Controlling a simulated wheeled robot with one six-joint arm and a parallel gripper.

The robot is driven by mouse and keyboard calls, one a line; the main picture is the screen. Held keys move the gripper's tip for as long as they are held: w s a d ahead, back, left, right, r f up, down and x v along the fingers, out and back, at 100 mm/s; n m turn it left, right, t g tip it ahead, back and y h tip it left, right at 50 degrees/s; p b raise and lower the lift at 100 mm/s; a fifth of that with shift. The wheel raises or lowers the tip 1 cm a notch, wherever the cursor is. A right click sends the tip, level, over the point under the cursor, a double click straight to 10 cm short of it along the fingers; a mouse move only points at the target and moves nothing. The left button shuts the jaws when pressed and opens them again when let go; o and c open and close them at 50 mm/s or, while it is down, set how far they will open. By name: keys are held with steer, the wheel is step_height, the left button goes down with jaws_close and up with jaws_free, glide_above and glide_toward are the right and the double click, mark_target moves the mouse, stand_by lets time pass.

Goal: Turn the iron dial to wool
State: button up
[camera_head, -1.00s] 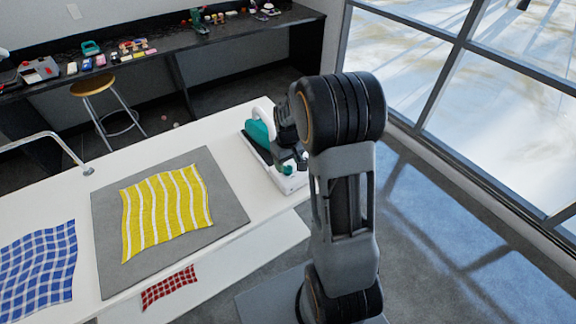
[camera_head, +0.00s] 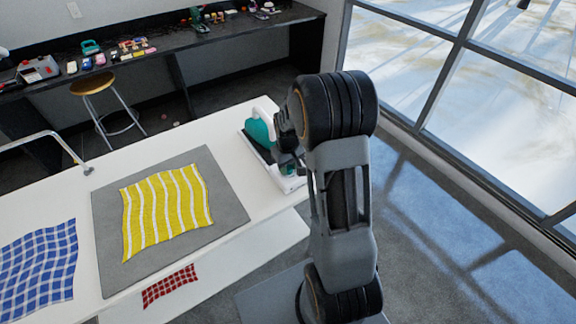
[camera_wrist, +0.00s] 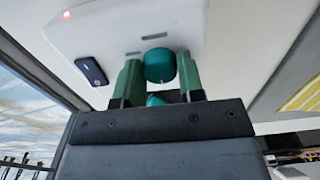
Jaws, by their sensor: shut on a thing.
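The iron (camera_head: 259,131), teal and white, stands in a tray at the far right end of the white table, partly hidden behind my arm. In the wrist view, the round teal dial (camera_wrist: 159,65) sits on a white housing (camera_wrist: 140,20) with small dark marks around it. My gripper (camera_wrist: 158,78) has its two green fingers on either side of the dial and is shut on it. In the head view the dial is hidden by my gripper.
A black switch (camera_wrist: 91,71) and a small red light sit on the housing left of the dial. A grey mat (camera_head: 225,205) with a yellow striped cloth (camera_head: 165,214) lies on the table. Blue and red checked cloths lie nearby. A stool (camera_head: 92,84) stands behind.

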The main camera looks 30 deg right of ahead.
steer(key=shift+c, duration=1.2)
steer(key=m+b, duration=0.1)
steer(key=m, duration=0.3)
steer(key=m+b, duration=0.1)
steer(key=m, duration=0.2)
steer(key=shift+m, duration=0.4)
steer(key=m+b, duration=0.1)
steer(key=m, duration=0.2)
steer(key=shift+m, duration=0.3)
steer(key=m+b, duration=0.1)
steer(key=m, duration=1.1)
steer(key=shift+b, duration=0.3)
